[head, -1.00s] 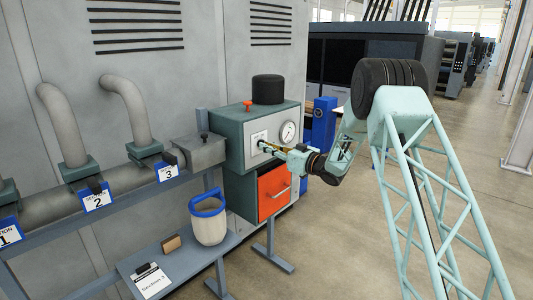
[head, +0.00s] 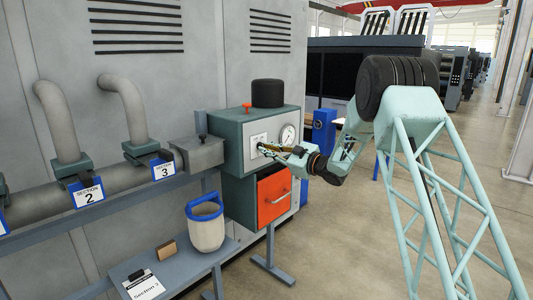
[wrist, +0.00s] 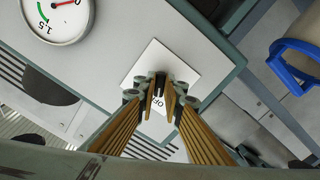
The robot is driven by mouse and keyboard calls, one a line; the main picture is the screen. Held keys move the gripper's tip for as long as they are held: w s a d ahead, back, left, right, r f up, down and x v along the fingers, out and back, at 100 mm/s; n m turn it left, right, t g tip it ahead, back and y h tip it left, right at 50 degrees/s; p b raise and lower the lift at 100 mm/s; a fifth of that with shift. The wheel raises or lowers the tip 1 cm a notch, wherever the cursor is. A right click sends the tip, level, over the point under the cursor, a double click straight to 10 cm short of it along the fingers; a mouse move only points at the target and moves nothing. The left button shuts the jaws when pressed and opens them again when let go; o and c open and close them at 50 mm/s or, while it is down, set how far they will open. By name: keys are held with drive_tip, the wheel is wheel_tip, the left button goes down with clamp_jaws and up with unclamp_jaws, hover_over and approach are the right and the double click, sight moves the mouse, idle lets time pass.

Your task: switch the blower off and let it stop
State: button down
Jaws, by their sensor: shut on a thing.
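The blower's control box (head: 228,135) is grey-green and stands at the centre of the head view. Its front has a white switch plate (wrist: 188,65) and a round dial gauge (head: 288,133). An OFF label shows at the fingers. The fingers hide much of the switch, so I cannot tell its position. The gripper also shows in the head view (head: 264,149).
An orange-red drawer front (head: 273,197) is below the control box. Pipes run along the left. Floor at right is open.

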idle(0.4)
drive_tip(key=c, duration=2.7)
unclamp_jaws()
drive_tip(key=shift+d, duration=0.1)
drive_tip(key=shift+v, duration=5.95)
drive_tip(key=shift+r, duration=0.15)
